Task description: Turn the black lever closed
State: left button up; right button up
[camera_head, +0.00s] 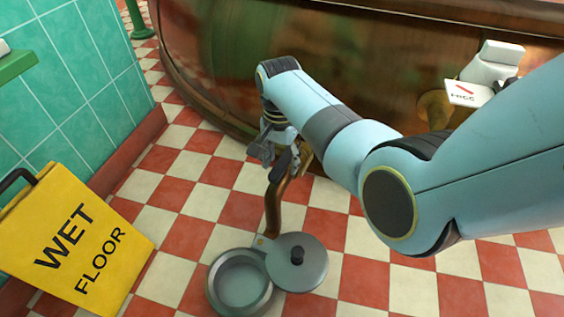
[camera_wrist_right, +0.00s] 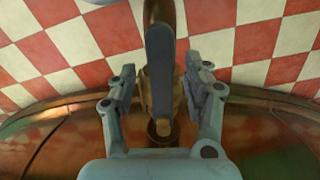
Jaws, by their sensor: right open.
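The black lever (camera_wrist_right: 160,70) stands in the middle of the right wrist view, long and upright in the picture, in front of a brass valve body (camera_wrist_right: 153,100). In the head view the lever (camera_head: 281,165) shows as a short dark bar beside the right gripper. My right gripper (camera_head: 272,150) is open at the copper spout. In the wrist view its fingers (camera_wrist_right: 162,88) stand on both sides of the lever, with a visible gap on each side. The left gripper is not in view.
A copper spout (camera_head: 272,205) runs down above a grey pot (camera_head: 240,280) with its round lid (camera_head: 297,262) swung aside. A yellow wet floor sign (camera_head: 75,235) stands at left by the green tiled wall (camera_head: 75,75). The large copper kettle (camera_head: 340,50) fills the back.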

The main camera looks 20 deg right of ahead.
dwell(0.3)
grip_shut()
dwell(0.3)
